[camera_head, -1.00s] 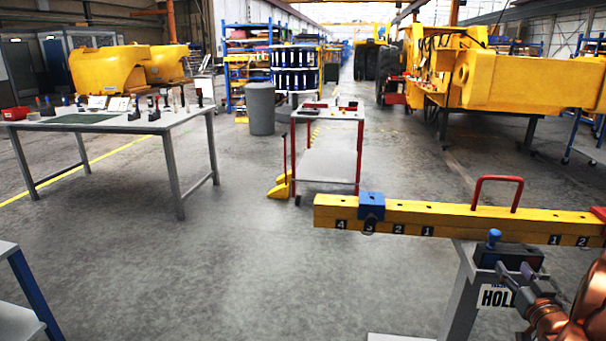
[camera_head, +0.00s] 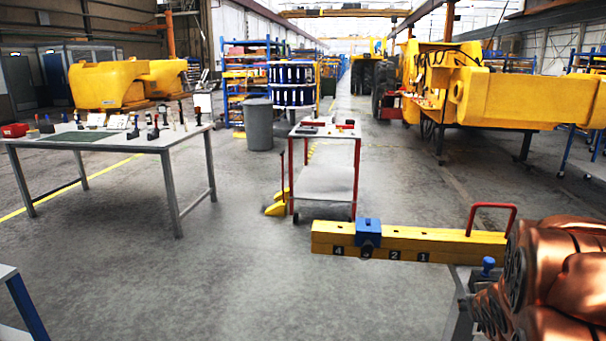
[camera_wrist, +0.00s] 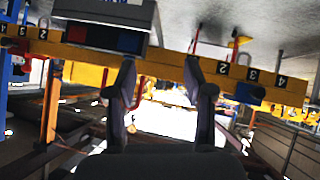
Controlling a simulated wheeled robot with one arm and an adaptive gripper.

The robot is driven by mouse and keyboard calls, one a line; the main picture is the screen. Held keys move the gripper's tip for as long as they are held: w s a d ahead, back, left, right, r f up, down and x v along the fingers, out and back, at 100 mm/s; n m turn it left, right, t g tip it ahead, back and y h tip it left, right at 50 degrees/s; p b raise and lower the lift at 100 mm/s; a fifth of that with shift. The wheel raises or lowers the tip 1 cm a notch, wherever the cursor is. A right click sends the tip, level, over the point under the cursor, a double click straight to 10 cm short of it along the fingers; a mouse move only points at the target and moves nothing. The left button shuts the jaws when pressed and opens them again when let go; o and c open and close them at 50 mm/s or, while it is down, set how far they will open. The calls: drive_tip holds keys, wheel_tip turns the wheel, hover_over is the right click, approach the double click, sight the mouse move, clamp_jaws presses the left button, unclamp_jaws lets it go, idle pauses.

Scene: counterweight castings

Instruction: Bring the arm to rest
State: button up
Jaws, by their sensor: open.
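My gripper (camera_wrist: 160,64) shows in the wrist view with its two dark fingers spread apart and nothing between them. The yellow numbered beam (camera_wrist: 168,68) crosses behind the fingertips, upside down in that view; how far away it is I cannot tell. In the head view the beam (camera_head: 438,247) runs toward the right, with a blue block (camera_head: 368,232) on it and a red handle (camera_head: 491,207) on top. My copper arm covers its right end. My gripper is not clearly visible in the head view.
A grey table (camera_head: 150,143) with several small items stands at left. A red-framed trolley (camera_head: 326,135) and a grey bin (camera_head: 258,125) stand in the middle. A blue-legged table (camera_head: 20,305) is at lower left. The floor between them is clear.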

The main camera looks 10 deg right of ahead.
drive_tip(key=s+a+r+n+g+y+p, duration=0.1)
drive_tip(key=s+a+r+g+y+p, duration=0.1)
drive_tip(key=s+a, duration=0.7)
drive_tip(key=s+a+r+n+g+y+p, duration=0.1)
drive_tip(key=s+a+r+g+p, duration=0.1)
drive_tip(key=s+a+g, duration=0.3)
drive_tip(key=s+a+r+n+g+y+p, duration=0.1)
drive_tip(key=s+a+r+g+y+p, duration=0.1)
drive_tip(key=s+a, duration=1.1)
drive_tip(key=a+r+g, duration=0.1)
drive_tip(key=a, duration=0.3)
drive_tip(key=shift+s+g+y, duration=0.15)
drive_tip(key=shift+g+y, duration=0.15)
drive_tip(key=shift+d, duration=0.1)
